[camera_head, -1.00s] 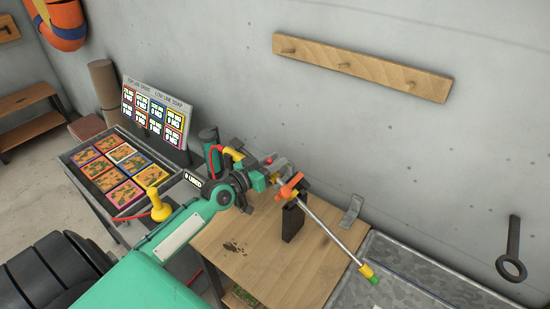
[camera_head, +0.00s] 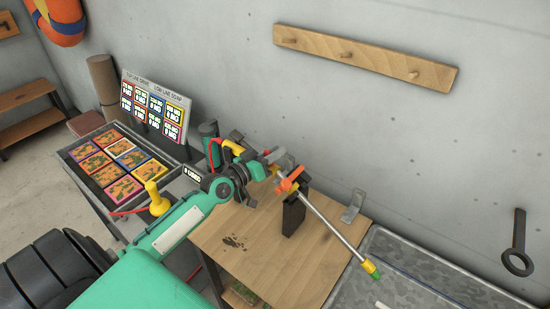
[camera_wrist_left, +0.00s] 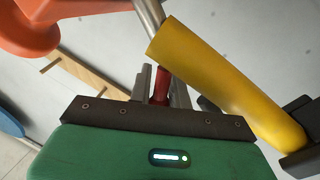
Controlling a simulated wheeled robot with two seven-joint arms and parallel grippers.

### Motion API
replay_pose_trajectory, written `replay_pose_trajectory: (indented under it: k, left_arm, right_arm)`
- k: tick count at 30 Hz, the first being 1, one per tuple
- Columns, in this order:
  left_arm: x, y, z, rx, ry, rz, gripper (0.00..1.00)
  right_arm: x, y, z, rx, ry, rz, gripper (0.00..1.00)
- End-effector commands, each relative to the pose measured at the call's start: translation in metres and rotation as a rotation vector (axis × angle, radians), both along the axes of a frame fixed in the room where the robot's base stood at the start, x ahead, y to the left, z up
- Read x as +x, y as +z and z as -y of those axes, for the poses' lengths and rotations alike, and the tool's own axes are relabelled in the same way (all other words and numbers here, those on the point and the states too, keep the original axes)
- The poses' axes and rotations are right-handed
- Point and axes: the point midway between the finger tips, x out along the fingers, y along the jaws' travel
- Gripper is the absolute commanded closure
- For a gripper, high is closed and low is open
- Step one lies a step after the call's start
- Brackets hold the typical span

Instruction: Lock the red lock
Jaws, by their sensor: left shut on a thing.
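My left gripper (camera_head: 273,160) is at the upper end of a slanting silver rod (camera_head: 330,228) above the wooden table. The rod has an orange lever-like part (camera_head: 291,180) near its top and a yellow-green tip (camera_head: 373,270). A dark upright stand (camera_head: 293,216) is under the orange part. In the left wrist view, my left gripper (camera_wrist_left: 162,85) is shut on a narrow red part (camera_wrist_left: 160,84). I cannot tell whether this is the red lock. A yellow cylinder (camera_wrist_left: 225,85) and the orange part (camera_wrist_left: 40,30) are close to the fingers. My right gripper is out of view.
The wooden table (camera_head: 250,265) has bare room in front of the stand. A grey metal surface (camera_head: 400,270) adjoins it at right. A tray (camera_head: 75,165) of colourful cards and a sign board (camera_head: 155,105) are at left. A peg rail (camera_head: 365,57) hangs on the wall.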

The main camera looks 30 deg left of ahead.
Motion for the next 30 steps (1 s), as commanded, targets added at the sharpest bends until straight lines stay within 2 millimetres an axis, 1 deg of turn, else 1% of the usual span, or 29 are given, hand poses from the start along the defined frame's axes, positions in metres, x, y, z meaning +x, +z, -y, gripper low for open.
replay_pose_trajectory:
  k: [1, 2, 12, 13, 14, 25, 28, 30]
  left_arm:
    - [0.000, -0.003, -0.001, -0.020, -0.001, -0.002, 1.00]
    - [0.000, -0.002, -0.001, -0.029, -0.001, -0.003, 1.00]
    - [0.000, 0.000, -0.002, -0.046, -0.001, -0.005, 1.00]
    - [0.000, 0.000, -0.002, -0.047, 0.000, -0.004, 0.75]
    - [0.000, 0.000, -0.002, -0.047, 0.000, -0.004, 0.73]
    - [-0.001, -0.001, -0.002, -0.046, -0.001, -0.005, 0.73]
    - [-0.006, -0.003, -0.004, -0.044, 0.000, -0.006, 0.73]
    - [-0.013, -0.004, -0.006, -0.043, 0.000, -0.005, 0.73]
  right_arm:
    - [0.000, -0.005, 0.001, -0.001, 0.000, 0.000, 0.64]
    - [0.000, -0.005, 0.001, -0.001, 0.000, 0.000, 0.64]
    - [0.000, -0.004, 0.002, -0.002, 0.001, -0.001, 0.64]
    - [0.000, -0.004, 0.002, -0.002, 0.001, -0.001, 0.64]
    - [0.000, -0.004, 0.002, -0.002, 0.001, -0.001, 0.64]
    - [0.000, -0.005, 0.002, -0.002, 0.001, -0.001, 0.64]
    - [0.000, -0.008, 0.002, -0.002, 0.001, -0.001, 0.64]
    - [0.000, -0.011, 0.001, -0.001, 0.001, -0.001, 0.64]
